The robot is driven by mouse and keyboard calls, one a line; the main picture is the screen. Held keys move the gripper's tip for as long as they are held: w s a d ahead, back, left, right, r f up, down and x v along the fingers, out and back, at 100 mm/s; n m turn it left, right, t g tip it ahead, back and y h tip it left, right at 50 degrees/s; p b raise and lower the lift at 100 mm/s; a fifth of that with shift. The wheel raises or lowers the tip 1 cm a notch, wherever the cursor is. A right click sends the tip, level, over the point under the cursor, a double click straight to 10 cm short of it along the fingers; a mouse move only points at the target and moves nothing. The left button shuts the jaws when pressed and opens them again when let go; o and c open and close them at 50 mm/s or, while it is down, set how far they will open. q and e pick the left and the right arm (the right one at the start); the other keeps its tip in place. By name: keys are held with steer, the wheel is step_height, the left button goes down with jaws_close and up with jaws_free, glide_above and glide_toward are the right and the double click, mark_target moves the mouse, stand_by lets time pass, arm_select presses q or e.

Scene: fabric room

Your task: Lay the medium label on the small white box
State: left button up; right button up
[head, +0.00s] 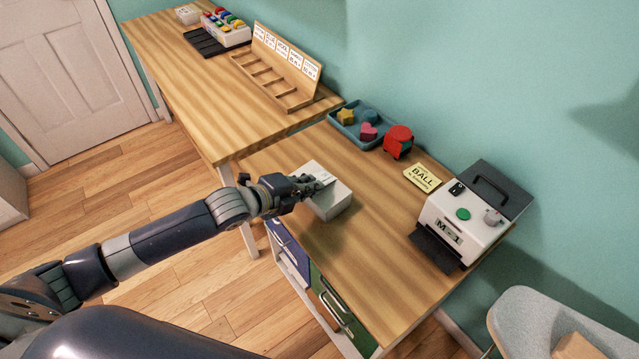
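The small white box (334,206) sits on the near wooden table, close to its left edge. My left gripper (321,184) is over the top of the box, and its fingers hide part of the lid. A small pale patch shows at the fingertips; I cannot tell whether it is a label or the box top, nor whether the fingers are open or shut. A yellow label reading "BALL" (422,178) lies flat on the table to the right. I cannot make out which label is the medium one. My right gripper is not in view.
A white machine marked "M-1" (462,228) stands at the right. A red object (398,142) and a blue tray (345,130) with colored shapes sit at the back. A wooden rack (272,82) stands on the far table. The table's front right is clear.

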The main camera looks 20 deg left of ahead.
arm_select(q)
steer(key=shift+o, duration=0.9)
steer(key=shift+s+a+r, duration=0.1)
steer(key=p+v, duration=0.6)
steer(key=v, duration=0.1)
steer(key=shift+s, duration=0.35)
steer(key=shift+a+r, duration=0.1)
steer(key=shift+a, duration=0.05)
step_height(320, 180, up, 7)
steer(key=s+a+p, duration=0.1)
steer(key=s+p, duration=0.1)
steer(key=p, duration=0.6)
steer(key=shift+r, duration=0.25)
